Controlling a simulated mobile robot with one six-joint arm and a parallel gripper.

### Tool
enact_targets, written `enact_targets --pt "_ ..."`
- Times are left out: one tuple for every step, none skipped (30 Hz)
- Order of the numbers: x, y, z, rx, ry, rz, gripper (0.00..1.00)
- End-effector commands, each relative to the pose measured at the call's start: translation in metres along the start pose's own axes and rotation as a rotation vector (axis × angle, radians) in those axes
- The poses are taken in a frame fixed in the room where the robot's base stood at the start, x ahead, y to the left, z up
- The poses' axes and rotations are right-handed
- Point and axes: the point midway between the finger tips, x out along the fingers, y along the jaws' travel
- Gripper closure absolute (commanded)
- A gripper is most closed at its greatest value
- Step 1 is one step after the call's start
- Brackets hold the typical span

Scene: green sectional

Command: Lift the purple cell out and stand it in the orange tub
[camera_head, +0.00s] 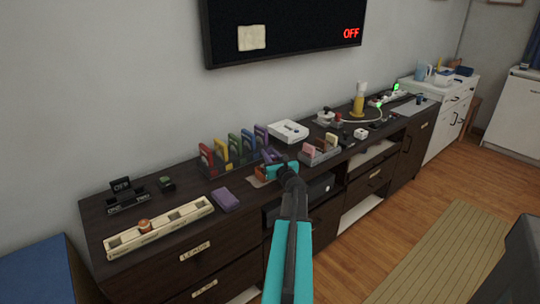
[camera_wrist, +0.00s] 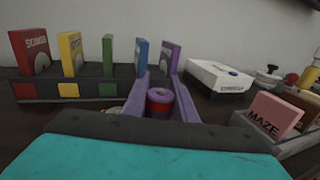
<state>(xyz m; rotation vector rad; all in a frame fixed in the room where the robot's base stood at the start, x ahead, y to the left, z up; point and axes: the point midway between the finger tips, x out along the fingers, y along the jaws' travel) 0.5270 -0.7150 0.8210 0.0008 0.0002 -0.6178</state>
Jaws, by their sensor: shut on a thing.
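My gripper (camera_wrist: 160,100) has two purple fingers, closed around a short upright cylinder with a purple top and a red side, the purple cell (camera_wrist: 159,97). In the head view my gripper (camera_head: 269,157) is over the dark cabinet top, near its middle. The cell cannot be made out there. Just below and left of the teal wrist is a small orange thing (camera_head: 261,174), probably the orange tub, mostly hidden by my arm. In the wrist view the cell's lower end is hidden, so I cannot tell what it touches.
A long cream tray (camera_head: 190,221) with compartments holds a copper-coloured cell (camera_head: 145,226). A purple box (camera_head: 226,199) lies beside it. A dark rack (camera_wrist: 85,90) of coloured cases stands behind my gripper. A white box (camera_wrist: 218,77) and a holder with a pink MAZE card (camera_wrist: 274,116) are to the right.

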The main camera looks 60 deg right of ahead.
Motion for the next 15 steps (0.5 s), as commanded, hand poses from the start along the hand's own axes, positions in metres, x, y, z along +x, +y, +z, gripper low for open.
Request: enact_targets --pt "0.0001 0.0002 0.0005 0.0 -0.001 0.0 1.0" --pt "0.0001 0.0003 0.0005 0.0 -0.001 0.0 1.0" --pt "0.0001 0.0003 0.0005 0.0 -0.001 0.001 1.0" --pt "0.0001 0.0003 0.0005 0.0 0.0 0.001 1.0" --pt "0.0001 0.0003 0.0005 0.0 0.0 0.001 0.7" --pt "0.0001 0.0004 0.0005 0.0 0.0 0.001 0.63" --pt "0.0001 0.0004 0.0004 0.0 0.0 0.001 0.58" --pt "0.0002 0.0005 0.0004 0.0 0.0 0.001 0.53" --pt "0.0002 0.0005 0.0004 0.0 0.0 0.001 0.53" --pt "0.0002 0.0005 0.0004 0.0 0.0 0.001 0.53" --pt "0.0002 0.0005 0.0003 0.0 0.0 0.001 0.53" --pt "0.0002 0.0006 0.0003 0.0 0.0 0.001 0.53" --pt "0.0002 0.0006 0.0003 0.0 0.0 0.001 0.53" --pt "0.0002 0.0007 0.0003 0.0 0.0 0.001 0.53" --pt "0.0002 0.0007 -0.0001 0.0 0.0 0.001 0.53"
